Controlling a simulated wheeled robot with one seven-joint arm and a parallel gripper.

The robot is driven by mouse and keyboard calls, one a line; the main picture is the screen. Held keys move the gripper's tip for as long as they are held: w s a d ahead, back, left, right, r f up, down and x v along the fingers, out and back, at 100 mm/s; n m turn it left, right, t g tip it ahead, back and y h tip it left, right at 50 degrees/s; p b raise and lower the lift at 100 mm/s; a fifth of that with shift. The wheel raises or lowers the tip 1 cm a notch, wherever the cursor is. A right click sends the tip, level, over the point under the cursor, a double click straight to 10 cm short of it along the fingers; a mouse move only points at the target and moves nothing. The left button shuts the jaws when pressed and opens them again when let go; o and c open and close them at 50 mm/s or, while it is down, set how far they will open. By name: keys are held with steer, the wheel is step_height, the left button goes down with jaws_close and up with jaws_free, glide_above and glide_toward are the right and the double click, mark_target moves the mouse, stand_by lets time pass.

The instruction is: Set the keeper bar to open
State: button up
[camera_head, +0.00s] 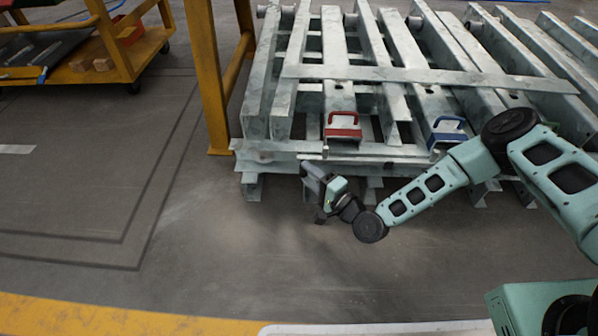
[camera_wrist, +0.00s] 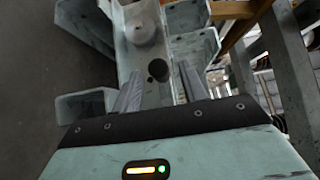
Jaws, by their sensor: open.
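My gripper (camera_head: 309,170) is at the front edge of the stacked grey steel frames (camera_head: 430,78), low and left of the blue handle. In the wrist view my gripper (camera_wrist: 161,90) is open, with its two grey fingers apart. Between and beyond them is a pale steel channel (camera_wrist: 150,55) with a rounded knob (camera_wrist: 141,28) and a dark round hole (camera_wrist: 158,70). I see nothing held. A red handle (camera_head: 343,123) and a blue handle (camera_head: 447,130) sit on the frames' front. I cannot tell which piece is the keeper bar.
A yellow post (camera_head: 210,80) stands at the left of the frames. The grey floor (camera_head: 220,245) in front is clear. A yellow floor stripe (camera_head: 110,318) runs along the bottom.

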steer(key=b+x, duration=0.1)
steer(key=x, duration=0.3)
steer(key=shift+w+a, duration=0.2)
jaws_close()
steer(key=shift+d, duration=2.2)
jaws_free()
steer(key=shift+s, duration=0.1)
